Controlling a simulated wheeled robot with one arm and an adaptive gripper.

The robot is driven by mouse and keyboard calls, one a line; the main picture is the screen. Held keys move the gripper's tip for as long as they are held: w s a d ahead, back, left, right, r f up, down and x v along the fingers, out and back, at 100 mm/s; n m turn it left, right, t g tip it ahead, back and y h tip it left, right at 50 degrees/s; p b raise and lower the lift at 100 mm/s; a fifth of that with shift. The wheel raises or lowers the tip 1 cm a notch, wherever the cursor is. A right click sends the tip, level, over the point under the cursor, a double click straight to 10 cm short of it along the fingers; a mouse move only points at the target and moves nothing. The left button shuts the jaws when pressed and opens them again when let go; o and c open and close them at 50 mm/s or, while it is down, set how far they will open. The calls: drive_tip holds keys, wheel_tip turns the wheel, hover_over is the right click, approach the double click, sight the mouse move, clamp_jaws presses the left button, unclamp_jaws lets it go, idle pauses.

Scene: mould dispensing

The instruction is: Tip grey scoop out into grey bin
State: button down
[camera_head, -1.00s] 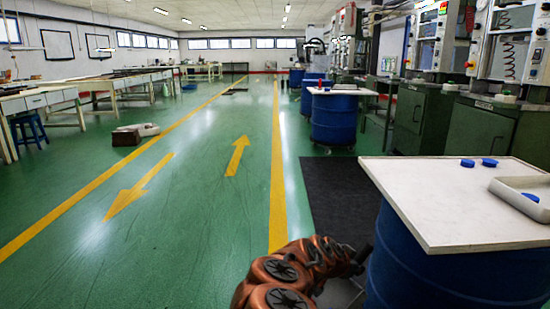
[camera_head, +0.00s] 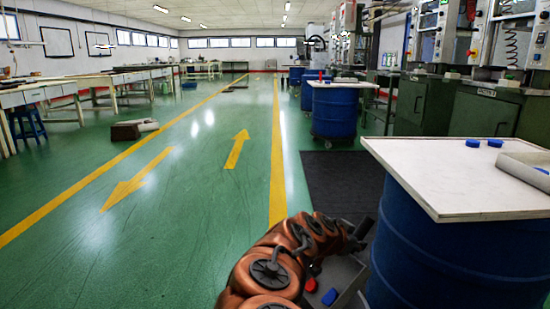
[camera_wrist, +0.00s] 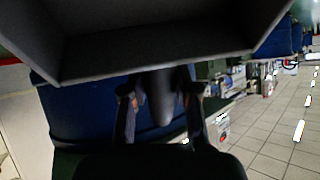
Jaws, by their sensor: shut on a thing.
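In the wrist view my gripper (camera_wrist: 158,103) is shut on the handle of the grey scoop (camera_wrist: 160,53). The scoop fills the top of that view, its inside facing the camera and in shadow; I see no pieces in the part shown. In the head view a grey, walled shape (camera_head: 343,272) lies low beside my arm, partly hidden by it. I cannot tell whether it is the grey bin or the scoop. A red piece (camera_head: 311,285) and a blue piece (camera_head: 329,297) show against it. My fingers cannot be made out in the head view.
A blue barrel (camera_head: 430,260) with a white top (camera_head: 450,180) stands close at the right. Blue pieces (camera_head: 480,143) and a pale tray (camera_head: 530,170) rest on it. A dark mat (camera_head: 338,185) lies behind my arm.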

drive_tip(key=shift+s+a+h+b, duration=0.1)
drive_tip(key=shift+a+h+b, duration=0.2)
drive_tip(key=shift+b, duration=0.7)
drive_tip(key=shift+s+a+r+t+h+b, duration=0.2)
drive_tip(key=shift+s+a+b, duration=0.15)
drive_tip(key=shift+a, duration=0.1)
drive_tip(key=shift+s+a+r+t+h+b, duration=0.2)
drive_tip(key=shift+a+b, duration=0.1)
drive_tip(key=shift+a, duration=0.1)
drive_tip(key=shift+s+a+r, duration=0.15)
drive_tip(key=shift+a, duration=0.1)
drive_tip(key=s+a+r+n+t+h, duration=0.1)
drive_tip(key=s+a+r+t+h, duration=0.2)
drive_tip(key=a, duration=0.4)
drive_tip(key=shift+s+a+t+h, duration=0.2)
drive_tip(key=shift+s+t+h, duration=0.1)
drive_tip(key=shift+s+h, duration=0.4)
